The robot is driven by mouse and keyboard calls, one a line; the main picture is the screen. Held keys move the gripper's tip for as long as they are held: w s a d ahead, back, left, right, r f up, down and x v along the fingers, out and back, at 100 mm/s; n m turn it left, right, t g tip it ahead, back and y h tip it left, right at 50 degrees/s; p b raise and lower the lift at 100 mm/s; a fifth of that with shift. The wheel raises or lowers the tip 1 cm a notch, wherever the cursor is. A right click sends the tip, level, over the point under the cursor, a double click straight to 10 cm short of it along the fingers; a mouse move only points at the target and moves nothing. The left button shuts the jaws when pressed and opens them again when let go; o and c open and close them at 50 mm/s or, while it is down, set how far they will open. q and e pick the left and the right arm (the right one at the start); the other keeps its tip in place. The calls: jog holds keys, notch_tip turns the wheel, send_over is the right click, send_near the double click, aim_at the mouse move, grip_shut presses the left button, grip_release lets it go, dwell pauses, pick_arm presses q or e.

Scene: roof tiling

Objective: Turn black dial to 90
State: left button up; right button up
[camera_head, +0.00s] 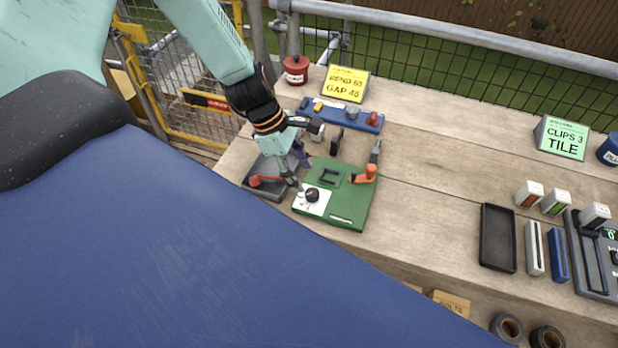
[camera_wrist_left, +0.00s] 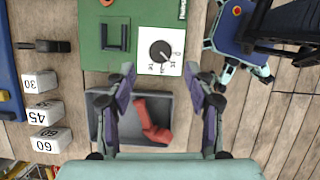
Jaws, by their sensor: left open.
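The black dial (camera_head: 312,195) is a round knob on a white plate with dark markings, on the near left corner of a green board (camera_head: 350,206). It also shows in the left wrist view (camera_wrist_left: 160,50), just beyond my fingertips. The numbers are too small to read surely, and I cannot tell the dial's setting. My left gripper (camera_head: 298,172) is above the board's left edge, close to the dial. In the left wrist view my left gripper (camera_wrist_left: 161,73) is open and empty, its fingers apart on either side of the dial's line. My right gripper is not in view.
A grey tray (camera_wrist_left: 105,125) with a red part (camera_wrist_left: 152,122) lies below my fingers. A black bracket (camera_head: 329,176) and an orange-handled tool (camera_head: 366,174) are on the board. A blue rack (camera_head: 340,119) stands behind. The bench's middle is clear.

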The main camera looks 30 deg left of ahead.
aim_at(312, 192)
pick_arm(q)
jog(key=shift+d+f+b, duration=0.1)
jog(key=shift+f+b, duration=0.25)
jog(key=shift+f, duration=0.4)
jog(key=b+x, duration=0.3)
jog(key=shift+d, duration=0.3)
jog(key=shift+w+f+b, duration=0.1)
jog(key=shift+f+b, duration=0.5)
jog(key=shift+f, duration=0.05)
jog(key=shift+d, duration=0.2)
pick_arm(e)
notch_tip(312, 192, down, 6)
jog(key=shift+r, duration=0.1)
pick_arm(q)
jog(key=shift+d, duration=0.1)
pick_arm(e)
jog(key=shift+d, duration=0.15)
pick_arm(q)
jog(key=shift+c, duration=0.3)
jog(key=c, duration=0.3)
grip_shut()
